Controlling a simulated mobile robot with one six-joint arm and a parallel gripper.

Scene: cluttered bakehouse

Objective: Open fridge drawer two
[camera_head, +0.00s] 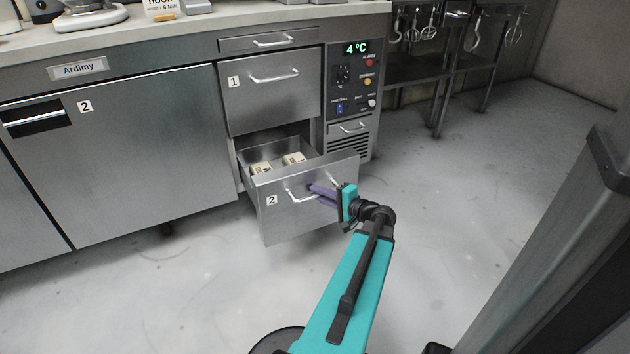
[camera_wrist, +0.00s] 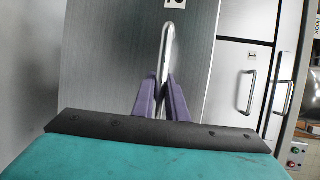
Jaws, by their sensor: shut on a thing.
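Fridge drawer two (camera_head: 285,216) is a steel drawer marked 2, pulled well out of the counter below drawer one. Several pale packs (camera_head: 293,158) lie inside it. Its bar handle (camera_head: 297,196) runs across the front. My gripper (camera_head: 318,191) has its purple fingers shut on this handle near its right part. In the wrist view the fingers (camera_wrist: 161,98) close on either side of the handle bar (camera_wrist: 166,50). The fingertips' exact contact is partly hidden by the bar.
Drawer one (camera_head: 272,92), marked 1, is shut above. A control panel (camera_head: 353,80) reading 4 °C is to the right. A large fridge door (camera_head: 130,160), also marked 2, is shut at left. The floor (camera_head: 450,220) on the right is clear.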

